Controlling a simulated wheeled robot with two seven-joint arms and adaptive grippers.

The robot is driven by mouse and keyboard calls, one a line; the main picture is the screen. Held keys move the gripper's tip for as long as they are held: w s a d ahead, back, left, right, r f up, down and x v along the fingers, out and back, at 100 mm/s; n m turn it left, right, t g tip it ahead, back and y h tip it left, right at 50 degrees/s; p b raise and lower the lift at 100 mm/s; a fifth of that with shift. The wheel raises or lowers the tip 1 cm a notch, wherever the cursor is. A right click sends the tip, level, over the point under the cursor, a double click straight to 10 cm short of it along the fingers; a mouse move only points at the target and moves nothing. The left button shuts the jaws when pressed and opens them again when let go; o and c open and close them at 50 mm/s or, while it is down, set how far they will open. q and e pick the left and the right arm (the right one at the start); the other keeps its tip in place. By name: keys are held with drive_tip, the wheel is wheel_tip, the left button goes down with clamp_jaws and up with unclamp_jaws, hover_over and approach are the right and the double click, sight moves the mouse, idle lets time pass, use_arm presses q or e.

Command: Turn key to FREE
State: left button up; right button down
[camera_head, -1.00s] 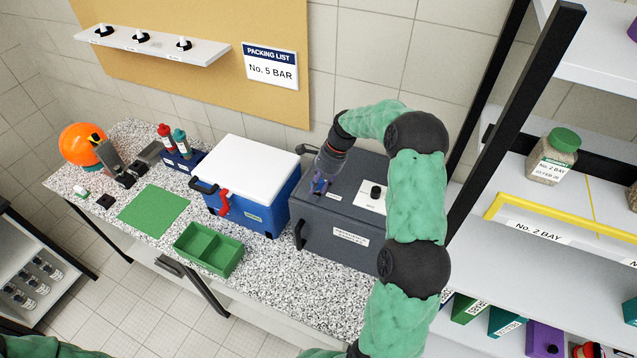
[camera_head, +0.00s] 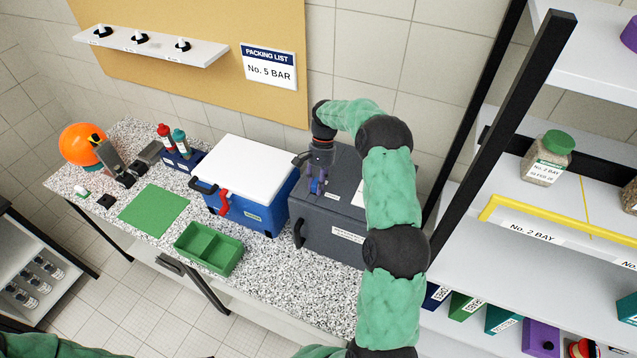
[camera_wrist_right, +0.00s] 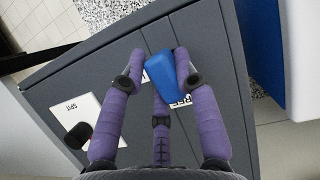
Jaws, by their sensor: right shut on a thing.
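A blue key (camera_wrist_right: 165,76) stands on the top of the dark grey box (camera_head: 318,233). In the right wrist view it sits between purple fingers, beside a white label that reads FREE (camera_wrist_right: 182,101), partly covered. The key's exact angle against the labels is hard to tell. My left gripper is out of view; only part of its green arm shows at the bottom left.
A black knob (camera_wrist_right: 78,135) on a white plate (camera_wrist_right: 72,112) stands on the same box top. A blue cooler with white lid (camera_head: 246,165) is close on the left. A green divided tray (camera_head: 208,248) lies in front. Shelving with a black post (camera_head: 506,130) rises at right.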

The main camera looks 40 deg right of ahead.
drive_tip(key=shift+a+f+n, duration=0.2)
drive_tip(key=shift+a+n, duration=0.2)
drive_tip(key=c, duration=1.2)
unclamp_jaws()
drive_tip(key=o, duration=0.3)
drive_tip(key=shift+a, duration=0.1)
drive_tip(key=shift+o, duration=0.2)
drive_tip(key=shift+w+a+r, duration=0.1)
drive_tip(key=shift+a+r, duration=0.05)
drive_tip(key=shift+a, duration=0.05)
drive_tip(key=shift+d, duration=0.3)
drive_tip(key=shift+w+d+r, duration=0.2)
drive_tip(key=shift+w+r, duration=0.05)
drive_tip(key=shift+r, duration=0.25)
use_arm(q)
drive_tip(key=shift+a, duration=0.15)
use_arm(e)
drive_tip(key=v, duration=1)
drive_tip(key=shift+r, duration=0.35)
drive_tip(key=shift+w+d, duration=0.1)
drive_tip(key=shift+w, duration=0.05)
